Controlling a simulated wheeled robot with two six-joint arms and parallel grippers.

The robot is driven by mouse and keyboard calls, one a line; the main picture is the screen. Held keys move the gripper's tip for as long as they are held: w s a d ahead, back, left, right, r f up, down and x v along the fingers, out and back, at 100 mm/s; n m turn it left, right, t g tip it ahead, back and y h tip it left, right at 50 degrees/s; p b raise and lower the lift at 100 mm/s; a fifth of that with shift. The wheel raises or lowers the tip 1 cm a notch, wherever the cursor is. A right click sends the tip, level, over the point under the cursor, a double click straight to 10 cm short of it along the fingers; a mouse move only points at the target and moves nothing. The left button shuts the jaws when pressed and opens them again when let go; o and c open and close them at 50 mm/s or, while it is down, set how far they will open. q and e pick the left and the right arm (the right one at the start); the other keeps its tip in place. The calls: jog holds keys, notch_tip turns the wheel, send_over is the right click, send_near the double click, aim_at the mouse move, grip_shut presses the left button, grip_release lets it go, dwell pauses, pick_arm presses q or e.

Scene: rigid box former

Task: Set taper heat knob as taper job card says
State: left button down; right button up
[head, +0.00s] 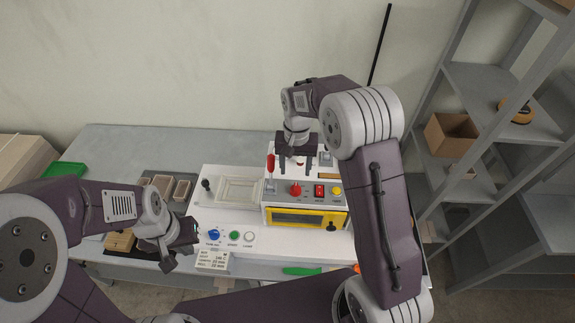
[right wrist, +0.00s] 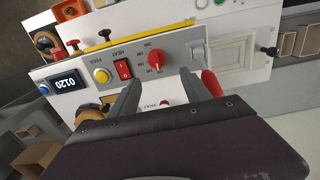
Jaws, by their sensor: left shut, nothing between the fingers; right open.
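The taper heat knob, a red dial (right wrist: 157,60), sits on the grey control panel with small scale marks around it, seen upside down. In the head view the red knob (head: 295,189) is on the machine's front panel. My right gripper (head: 291,164) is open just above and behind it; in the right wrist view its two fingers (right wrist: 159,77) point towards the knob, apart from each other and empty. My left gripper (head: 182,252) is shut and empty at the bench front, left of a white card (head: 212,260) with several printed lines too small to read surely.
Beside the knob are a red switch (right wrist: 122,69), a yellow button (right wrist: 101,76) and a dark number display (right wrist: 66,83). A red-handled lever (right wrist: 212,83) stands close to my right finger. A blue knob (head: 214,234) and green button (head: 234,235) sit on the bench front.

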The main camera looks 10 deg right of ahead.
aim_at(296, 186)
jog(key=shift+s+r, duration=0.8)
jog(key=shift+s, duration=0.15)
jog(key=shift+s+d+f, duration=0.1)
jog(key=shift+s, duration=0.1)
jog(key=f+p, duration=0.1)
jog(key=f, duration=0.2)
jog(key=f+p, duration=0.1)
jog(key=f, duration=0.1)
jog(key=w+f+p, duration=0.1)
jog(key=f, duration=0.2)
jog(key=shift+f, duration=0.3)
jog(key=shift+s+f, duration=0.2)
jog(key=shift+f, duration=0.1)
pick_arm(q)
jog(key=r, duration=0.1)
jog(key=s+r, duration=0.1)
jog(key=r, duration=0.2)
jog(key=shift+s+d+r, duration=0.1)
jog(key=shift+s+r, duration=0.05)
jog(key=shift+s, duration=0.1)
jog(key=shift+w, duration=0.1)
pick_arm(e)
jog(key=shift+w, duration=0.15)
jog(key=shift+c, duration=0.4)
grip_shut()
